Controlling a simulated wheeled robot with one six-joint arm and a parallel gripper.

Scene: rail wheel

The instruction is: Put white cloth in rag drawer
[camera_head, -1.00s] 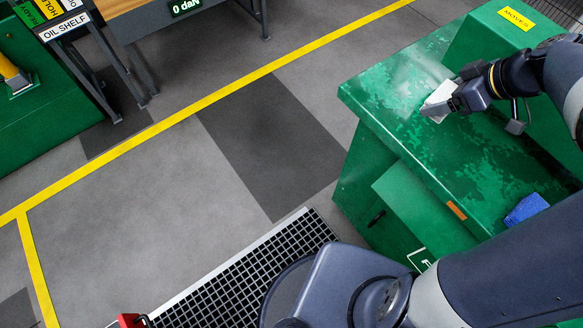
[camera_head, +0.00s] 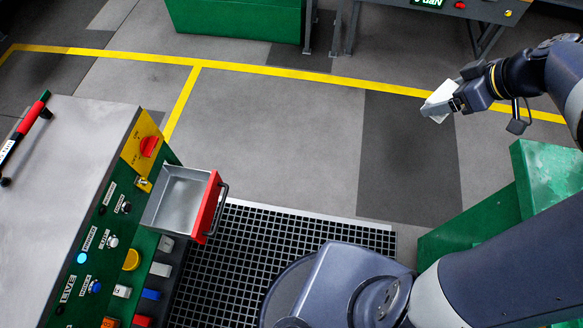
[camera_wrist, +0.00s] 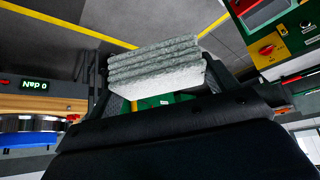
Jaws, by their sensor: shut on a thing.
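My gripper (camera_head: 455,103) is shut on the white cloth (camera_head: 438,100) and holds it in the air over the floor, at the upper right of the head view. In the wrist view the cloth (camera_wrist: 158,66) looks like a folded, layered stack between the fingers. An open drawer with a red front (camera_head: 181,200) sticks out from the green control panel at the left. Its grey metal inside looks empty. I cannot read a label on it, so I cannot tell if it is the rag drawer. The cloth is well to the right of it.
The control panel (camera_head: 105,240) carries several knobs and buttons beside a grey top (camera_head: 60,150). A black floor grating (camera_head: 270,240) lies right of the drawer. A green cabinet (camera_head: 545,180) stands at the right. The floor between is clear.

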